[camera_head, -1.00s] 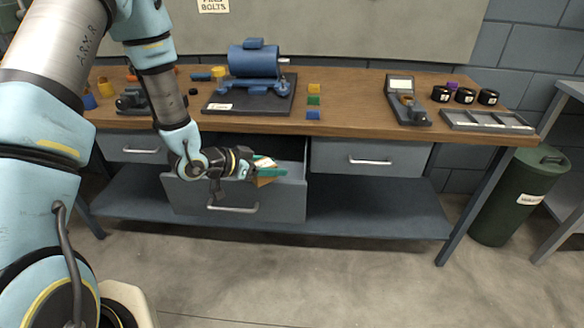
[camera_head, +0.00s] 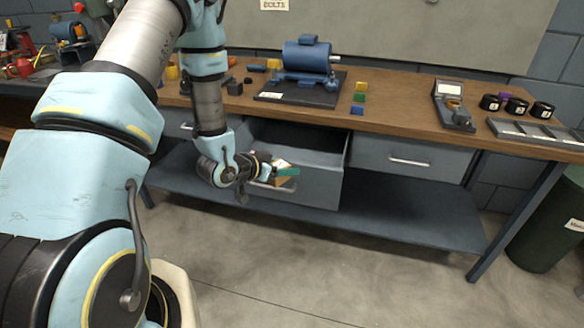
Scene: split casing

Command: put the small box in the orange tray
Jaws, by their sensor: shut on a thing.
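I cannot make out an orange tray in this view.
The open grey drawer (camera_head: 320,183) juts out under the wooden workbench (camera_head: 400,113). A blue motor (camera_head: 307,58), small coloured blocks (camera_head: 358,98), a meter (camera_head: 450,105) and black rolls (camera_head: 516,107) stand on the bench. Another bench with red items (camera_head: 24,68) is at far left. Floor in front is clear.

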